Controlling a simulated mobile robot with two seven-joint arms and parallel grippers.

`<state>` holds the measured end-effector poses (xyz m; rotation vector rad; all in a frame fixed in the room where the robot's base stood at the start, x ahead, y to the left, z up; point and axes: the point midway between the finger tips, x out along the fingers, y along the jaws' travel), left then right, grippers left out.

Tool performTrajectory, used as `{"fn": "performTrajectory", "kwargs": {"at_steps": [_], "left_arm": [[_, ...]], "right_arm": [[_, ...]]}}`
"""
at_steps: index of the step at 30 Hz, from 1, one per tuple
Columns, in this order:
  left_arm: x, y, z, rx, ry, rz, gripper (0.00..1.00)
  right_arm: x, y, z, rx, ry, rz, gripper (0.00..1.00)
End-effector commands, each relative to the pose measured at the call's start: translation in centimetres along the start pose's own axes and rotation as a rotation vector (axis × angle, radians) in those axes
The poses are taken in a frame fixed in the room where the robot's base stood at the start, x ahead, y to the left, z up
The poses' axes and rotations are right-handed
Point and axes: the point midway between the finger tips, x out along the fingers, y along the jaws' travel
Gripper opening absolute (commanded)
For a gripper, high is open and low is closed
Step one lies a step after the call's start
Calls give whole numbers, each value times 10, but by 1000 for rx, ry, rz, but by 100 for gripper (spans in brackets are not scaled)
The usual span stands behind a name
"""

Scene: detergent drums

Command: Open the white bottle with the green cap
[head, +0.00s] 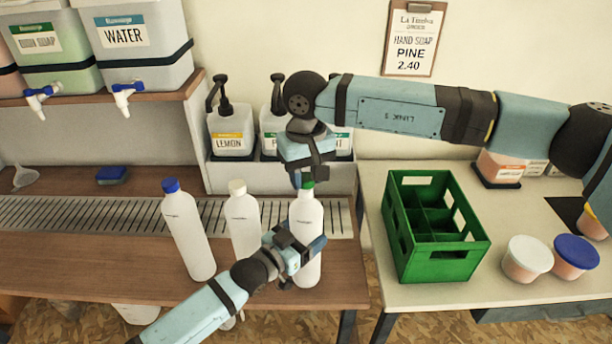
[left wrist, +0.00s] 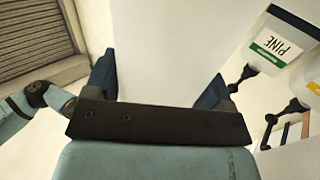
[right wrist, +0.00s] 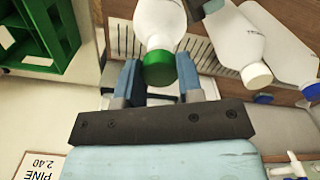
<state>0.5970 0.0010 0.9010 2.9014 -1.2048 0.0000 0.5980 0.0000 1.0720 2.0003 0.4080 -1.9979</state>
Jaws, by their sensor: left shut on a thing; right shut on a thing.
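The white bottle with the green cap (head: 306,215) stands upright at the right end of the brown counter. My left gripper (head: 306,255) is shut on the lower body of this bottle. In the left wrist view the white bottle body (left wrist: 160,50) fills the space between the fingers. My right gripper (head: 305,180) comes down from above and is shut on the green cap (head: 307,186). In the right wrist view the green cap (right wrist: 159,68) sits between the two fingertips, on the bottle's neck. Part of the bottle is hidden behind my left gripper.
A blue-capped bottle (head: 187,232) and a white-capped bottle (head: 243,222) stand to the left. Pump dispensers (head: 231,130) stand behind. A green crate (head: 437,268) and two tubs (head: 527,259) are on the right table. The counter's left side is mostly clear.

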Motion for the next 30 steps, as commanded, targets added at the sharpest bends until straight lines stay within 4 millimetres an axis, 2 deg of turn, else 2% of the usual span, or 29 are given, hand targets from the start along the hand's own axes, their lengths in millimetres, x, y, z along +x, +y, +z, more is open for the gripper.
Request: {"fn": "performTrajectory", "kwargs": {"at_steps": [7,16,23,24,27,30], "left_arm": [[0,0,0,0,0,0,10],[0,0,0,0,-1,0,10],[0,0,0,0,0,0,10],[0,0,0,0,0,0,81],[0,0,0,0,0,0,100],[0,0,0,0,0,0,100]], "right_arm": [[-3,0,0,0,1,0,6],[-36,0,0,0,2,0,6],[-40,0,0,0,0,0,6],[-40,0,0,0,0,0,6],[-40,0,0,0,0,0,6],[-40,0,0,0,0,0,6]]}}
